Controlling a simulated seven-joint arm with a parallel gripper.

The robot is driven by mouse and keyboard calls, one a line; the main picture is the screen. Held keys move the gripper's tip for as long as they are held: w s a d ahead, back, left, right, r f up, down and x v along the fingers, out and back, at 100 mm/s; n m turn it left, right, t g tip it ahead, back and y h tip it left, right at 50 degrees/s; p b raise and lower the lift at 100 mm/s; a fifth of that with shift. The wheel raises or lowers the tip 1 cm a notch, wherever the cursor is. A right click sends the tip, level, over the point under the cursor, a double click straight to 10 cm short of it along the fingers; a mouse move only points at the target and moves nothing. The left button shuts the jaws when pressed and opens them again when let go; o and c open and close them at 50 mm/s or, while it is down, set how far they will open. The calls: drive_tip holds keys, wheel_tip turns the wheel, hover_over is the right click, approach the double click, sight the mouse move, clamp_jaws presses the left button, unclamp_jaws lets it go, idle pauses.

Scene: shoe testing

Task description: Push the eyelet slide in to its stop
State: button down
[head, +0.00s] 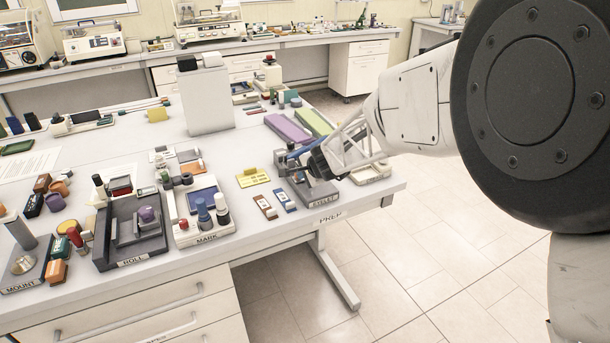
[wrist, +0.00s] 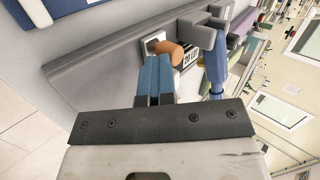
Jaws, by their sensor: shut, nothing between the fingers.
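The eyelet station (head: 312,193) is a dark grey block labelled EYELET near the table's right front edge, with a small upright part at its back left. In the wrist view, its grey body (wrist: 95,62) runs diagonally and carries an orange-brown knob (wrist: 170,49) beside a pale square plate. I take this knob to be on the eyelet slide, but its travel and stop cannot be made out. My gripper (head: 290,155) is over the station. In the wrist view, its blue fingers (wrist: 154,60) are together and empty, their tips right by the knob; contact is unclear.
A yellow plate (head: 252,178) and two small bottles or blocks (head: 265,206) lie left of the station. Purple (head: 287,129) and green (head: 314,122) slabs lie behind it. A blue post (wrist: 216,65) stands right of my fingers. The table's edge is close in front.

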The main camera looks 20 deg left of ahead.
drive_tip(key=shift+w, duration=0.1)
idle(0.3)
drive_tip(key=shift+s+d+r, duration=0.1)
drive_tip(key=shift+s+d, duration=0.5)
drive_tip(key=shift+d, duration=0.2)
drive_tip(key=shift+s+d, duration=0.6)
drive_tip(key=shift+d, duration=0.15)
drive_tip(key=v, duration=1)
drive_tip(key=shift+s+d, duration=0.1)
drive_tip(key=s+d+r+n+g+h, duration=0.1)
drive_tip(key=s+d+r+n, duration=0.1)
drive_tip(key=s+d+r, duration=0.55)
drive_tip(key=s+d+r+n+h, duration=0.15)
drive_tip(key=s+d, duration=0.35)
drive_tip(key=d, duration=0.6)
drive_tip(key=s+d+n+g+h, duration=0.1)
drive_tip(key=s+d+n+h, duration=0.2)
drive_tip(key=s+d, duration=1.5)
drive_tip(key=s+h, duration=0.2)
drive_tip(key=s, duration=0.1)
drive_tip(key=shift+s+g, duration=0.2)
drive_tip(key=shift+g, duration=0.2)
